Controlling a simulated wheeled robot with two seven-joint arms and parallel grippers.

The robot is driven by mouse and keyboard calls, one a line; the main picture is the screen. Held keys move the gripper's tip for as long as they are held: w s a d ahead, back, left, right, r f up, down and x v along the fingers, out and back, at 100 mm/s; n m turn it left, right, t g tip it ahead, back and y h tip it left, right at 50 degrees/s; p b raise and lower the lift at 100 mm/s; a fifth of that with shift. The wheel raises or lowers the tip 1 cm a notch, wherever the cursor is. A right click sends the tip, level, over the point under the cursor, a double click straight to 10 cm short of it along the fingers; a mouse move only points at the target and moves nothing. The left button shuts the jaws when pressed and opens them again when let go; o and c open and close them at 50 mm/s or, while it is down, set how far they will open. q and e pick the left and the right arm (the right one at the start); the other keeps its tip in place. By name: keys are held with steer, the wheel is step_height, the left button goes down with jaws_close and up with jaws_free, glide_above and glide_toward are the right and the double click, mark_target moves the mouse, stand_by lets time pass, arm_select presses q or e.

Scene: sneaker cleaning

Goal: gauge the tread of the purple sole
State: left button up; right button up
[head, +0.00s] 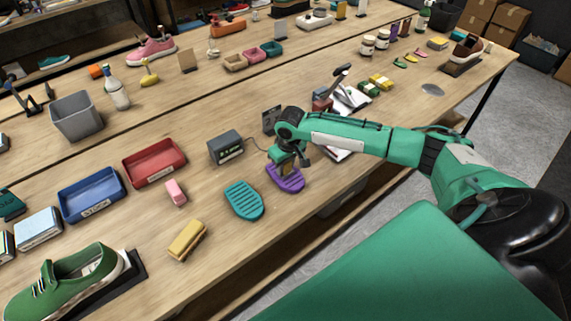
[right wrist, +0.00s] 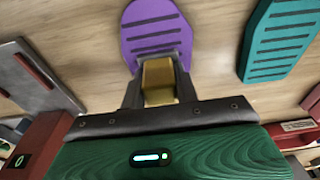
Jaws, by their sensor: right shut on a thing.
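The purple sole (head: 288,181) lies on the bench with its ridged tread up, and its far end is partly hidden by my right gripper. It also shows in the right wrist view (right wrist: 154,28), just beyond the fingertips. My right gripper (head: 287,163) is shut on a small yellow-brown block (right wrist: 158,80), held between both fingers at the sole's edge. I cannot tell whether the block touches the sole. A dark grey box with a small display (head: 225,147) stands to the left, and a thin cable runs from it towards my right gripper. My left gripper is out of view.
A teal sole (head: 244,200) lies close to the left of the purple one. A pink block (head: 175,192), a yellow brush (head: 188,240), a red tray (head: 153,162) and a blue tray (head: 91,194) are further left. The bench's front edge is near the purple sole.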

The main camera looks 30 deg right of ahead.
steer(key=shift+f, duration=0.1)
stand_by(1.3)
steer(key=shift+p, duration=0.35)
step_height(320, 180, up, 7)
steer(key=p, duration=0.8)
stand_by(1.0)
